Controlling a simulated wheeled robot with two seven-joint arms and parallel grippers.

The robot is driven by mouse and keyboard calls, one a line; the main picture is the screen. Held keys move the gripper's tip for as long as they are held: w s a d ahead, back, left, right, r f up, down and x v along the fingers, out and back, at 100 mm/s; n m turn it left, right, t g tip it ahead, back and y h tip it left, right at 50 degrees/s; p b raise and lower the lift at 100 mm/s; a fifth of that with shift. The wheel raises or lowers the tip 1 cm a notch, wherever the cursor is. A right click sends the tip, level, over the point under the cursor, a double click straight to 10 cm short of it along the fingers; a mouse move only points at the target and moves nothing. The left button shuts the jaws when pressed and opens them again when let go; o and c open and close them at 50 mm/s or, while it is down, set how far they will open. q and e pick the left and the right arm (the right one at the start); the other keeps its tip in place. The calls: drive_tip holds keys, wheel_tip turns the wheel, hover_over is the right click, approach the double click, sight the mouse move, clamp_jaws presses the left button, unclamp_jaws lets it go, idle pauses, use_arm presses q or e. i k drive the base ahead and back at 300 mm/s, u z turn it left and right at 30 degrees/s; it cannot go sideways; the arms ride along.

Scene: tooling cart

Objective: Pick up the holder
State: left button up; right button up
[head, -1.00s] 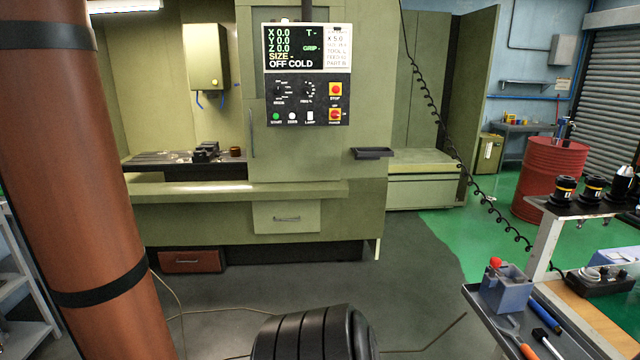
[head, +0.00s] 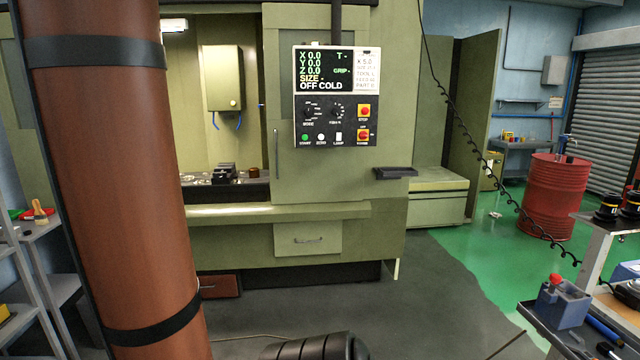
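Dark tool holders stand on the upper shelf of the cart (head: 596,226) at the right edge of the head view. One holder (head: 608,208) is black with a pale band. I cannot tell which one the task means. Neither of my grippers is in view, and nothing shows them touching a holder.
A green machine with a control panel (head: 336,97) fills the middle. A blue-grey box (head: 563,303) with a red knob sits on the cart's lower tray. A red drum (head: 556,196) stands behind the cart. Grey floor (head: 430,300) is open between machine and cart.

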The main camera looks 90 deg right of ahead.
sight(607, 214)
drive_tip(key=z, duration=4)
